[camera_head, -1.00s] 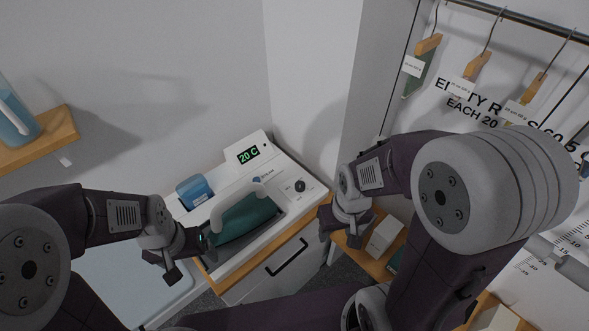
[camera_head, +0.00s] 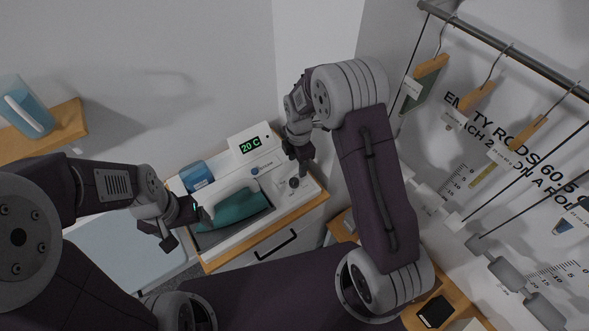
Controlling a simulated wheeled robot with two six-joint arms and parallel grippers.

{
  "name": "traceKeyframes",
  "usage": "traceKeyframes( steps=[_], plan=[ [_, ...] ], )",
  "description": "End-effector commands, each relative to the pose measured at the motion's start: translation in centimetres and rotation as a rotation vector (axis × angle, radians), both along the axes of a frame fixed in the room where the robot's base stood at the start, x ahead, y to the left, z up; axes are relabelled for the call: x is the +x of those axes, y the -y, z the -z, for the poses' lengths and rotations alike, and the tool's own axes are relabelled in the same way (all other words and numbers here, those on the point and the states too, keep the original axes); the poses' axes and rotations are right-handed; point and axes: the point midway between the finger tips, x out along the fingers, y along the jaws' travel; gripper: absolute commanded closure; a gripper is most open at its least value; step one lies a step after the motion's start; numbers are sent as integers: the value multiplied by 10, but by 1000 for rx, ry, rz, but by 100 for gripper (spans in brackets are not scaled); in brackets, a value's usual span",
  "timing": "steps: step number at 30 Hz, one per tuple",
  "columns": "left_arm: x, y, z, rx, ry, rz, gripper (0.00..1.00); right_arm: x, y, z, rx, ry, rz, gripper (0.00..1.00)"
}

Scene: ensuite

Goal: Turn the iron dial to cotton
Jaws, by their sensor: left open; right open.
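The iron (camera_head: 238,205), teal with a white handle, rests on a white station on top of a wooden cabinet. A small dark round dial (camera_head: 294,183) sits on the station's white panel to the right of the iron; its markings are too small to read. A green display (camera_head: 250,145) behind reads 20 C. My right gripper (camera_head: 303,164) is open, just above and behind the dial; whether it touches the dial I cannot tell. My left gripper (camera_head: 180,226) is open and empty beside the left end of the iron.
A blue container (camera_head: 197,175) stands at the station's back left. A wall (camera_head: 330,50) rises close behind my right arm. A drawer with a black handle (camera_head: 275,245) is below the station. Hangers (camera_head: 470,105) hang at right.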

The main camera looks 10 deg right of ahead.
Motion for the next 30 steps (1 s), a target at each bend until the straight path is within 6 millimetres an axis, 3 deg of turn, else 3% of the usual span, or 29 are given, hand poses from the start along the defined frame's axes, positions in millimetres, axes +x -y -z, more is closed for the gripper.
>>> traceKeyframes(
  steps=[1,2,11,22,30],
  plan=[
    [0,0,-18,0,0,0,15,3,-3,-3,-4,-19,-51,46],
    [0,0,-20,0,0,0,15,4,-5,2,-6,-26,-77,46],
    [0,0,-23,0,-1,0,15,6,-8,20,-8,-42,-130,46],
    [0,0,-50,0,-1,0,15,5,-8,89,-9,-43,-127,46],
    [0,0,-52,0,-1,0,15,7,-8,105,-8,-38,-126,46]
  ],
)
